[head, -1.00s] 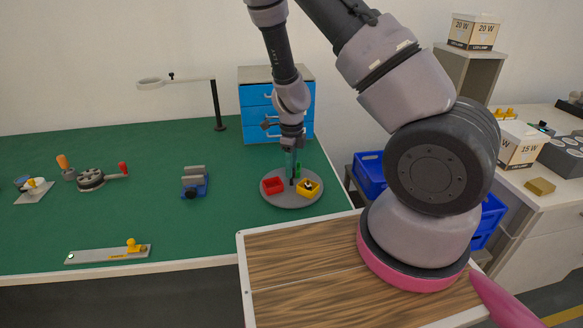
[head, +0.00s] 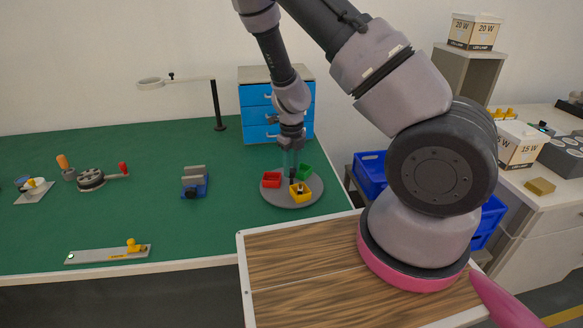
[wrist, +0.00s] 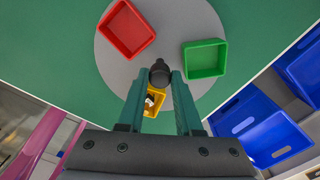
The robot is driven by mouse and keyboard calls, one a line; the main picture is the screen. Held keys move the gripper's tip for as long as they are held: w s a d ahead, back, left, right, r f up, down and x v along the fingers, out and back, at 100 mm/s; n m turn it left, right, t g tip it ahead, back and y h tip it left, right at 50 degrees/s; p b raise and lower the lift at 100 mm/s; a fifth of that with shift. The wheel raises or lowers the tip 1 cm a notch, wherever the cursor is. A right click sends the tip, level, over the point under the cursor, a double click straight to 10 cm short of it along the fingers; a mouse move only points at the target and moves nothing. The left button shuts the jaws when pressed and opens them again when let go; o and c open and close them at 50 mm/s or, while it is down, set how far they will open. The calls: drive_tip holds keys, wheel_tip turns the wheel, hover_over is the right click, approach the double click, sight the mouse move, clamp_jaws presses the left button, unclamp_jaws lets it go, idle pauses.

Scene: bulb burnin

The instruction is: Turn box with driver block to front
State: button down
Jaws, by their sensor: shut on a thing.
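A round grey turntable (head: 283,201) stands on the green bench, with a red box (head: 271,180) at its left, a green box (head: 304,172) at its back right and a yellow box (head: 300,196) at its front. The yellow box holds a small dark and light item; I cannot make out its exact shape. My gripper (head: 291,178) points down at the turntable's middle, shut on the dark knob (wrist: 160,72) there. In the wrist view, the yellow box (wrist: 153,104) shows between my fingers and is partly hidden; the red box (wrist: 127,28) and green box (wrist: 205,59) are clear.
A blue drawer cabinet (head: 256,118) stands behind the turntable. A blue vise (head: 194,184) and a lamp stand (head: 217,107) are to the left. Blue bins (head: 370,174) stand past the bench's right edge. A wood-topped surface (head: 300,262) lies in front.

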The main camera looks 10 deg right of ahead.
sight(291, 170)
drive_tip(key=shift+w+m, duration=0.1)
drive_tip(key=shift+m, duration=1.4)
drive_tip(key=c, duration=0.6)
unclamp_jaws()
drive_tip(key=shift+r, duration=0.1)
wheel_tip(291, 170, up, 11)
drive_tip(key=shift+f, duration=0.2)
